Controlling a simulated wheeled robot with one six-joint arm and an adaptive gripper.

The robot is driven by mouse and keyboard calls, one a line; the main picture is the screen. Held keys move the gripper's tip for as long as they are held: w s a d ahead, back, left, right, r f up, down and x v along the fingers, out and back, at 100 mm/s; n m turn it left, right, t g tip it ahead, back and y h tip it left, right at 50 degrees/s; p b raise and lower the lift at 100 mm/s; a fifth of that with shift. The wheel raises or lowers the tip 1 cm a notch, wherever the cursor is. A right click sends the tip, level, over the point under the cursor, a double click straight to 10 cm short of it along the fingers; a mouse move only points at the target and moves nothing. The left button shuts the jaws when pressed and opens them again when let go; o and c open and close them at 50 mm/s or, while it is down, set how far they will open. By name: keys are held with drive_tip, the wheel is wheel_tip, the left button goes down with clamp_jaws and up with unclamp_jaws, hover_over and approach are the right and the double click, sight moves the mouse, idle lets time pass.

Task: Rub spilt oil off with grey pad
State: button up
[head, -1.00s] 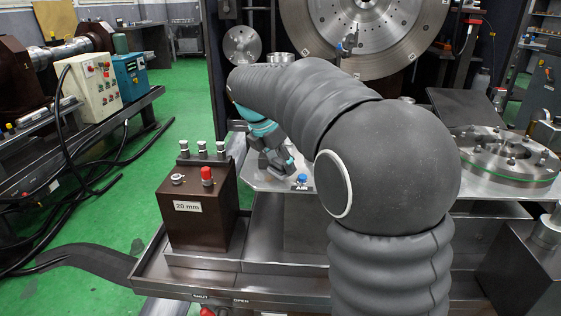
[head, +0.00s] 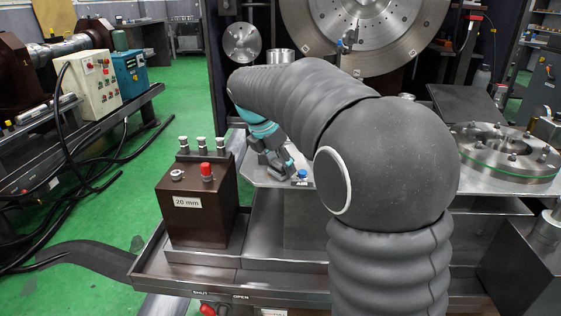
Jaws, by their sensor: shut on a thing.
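My gripper (head: 277,164) is dark with teal parts. It is low over the light metal plate (head: 256,177) behind the brown block, close to a blue knob. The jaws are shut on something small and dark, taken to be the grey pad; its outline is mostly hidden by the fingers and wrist. I cannot tell if it touches the plate. My arm covers much of the plate's right side. I cannot make out any spilt oil in this view.
A brown block (head: 200,222) marked 20 mm, with a red knob, stands left of the plate. The blue knob (head: 302,175) is at the plate's front edge. A round bolted flange (head: 507,153) lies right. A large metal disc (head: 385,30) stands behind.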

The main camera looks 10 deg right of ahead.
sight(265, 174)
drive_tip(key=shift+f, duration=0.15)
drive_tip(key=shift+a, duration=0.1)
drive_tip(key=shift+w+a+r+p, duration=0.1)
drive_tip(key=shift+w+a+p, duration=0.1)
drive_tip(key=shift+a+p, duration=0.3)
drive_tip(key=shift+w+a+r+p, duration=0.1)
drive_tip(key=shift+w+a+p, duration=0.05)
drive_tip(key=shift+a+p, duration=0.3)
drive_tip(key=shift+w+a+p, duration=0.25)
drive_tip(key=shift+a+p, duration=0.25)
drive_tip(key=shift+a, duration=0.4)
drive_tip(key=shift+f, duration=0.15)
drive_tip(key=shift+f, duration=0.1)
drive_tip(key=shift+s+d+f, duration=0.1)
drive_tip(key=shift+s+d, duration=0.2)
drive_tip(key=shift+d, duration=0.55)
drive_tip(key=shift+s+d+f, duration=0.1)
drive_tip(key=shift+s+d, duration=0.15)
drive_tip(key=shift+d, duration=0.55)
drive_tip(key=shift+s+d+f, duration=0.1)
drive_tip(key=shift+s+d, duration=0.05)
drive_tip(key=shift+d, duration=0.15)
drive_tip(key=shift+c, duration=0.5)
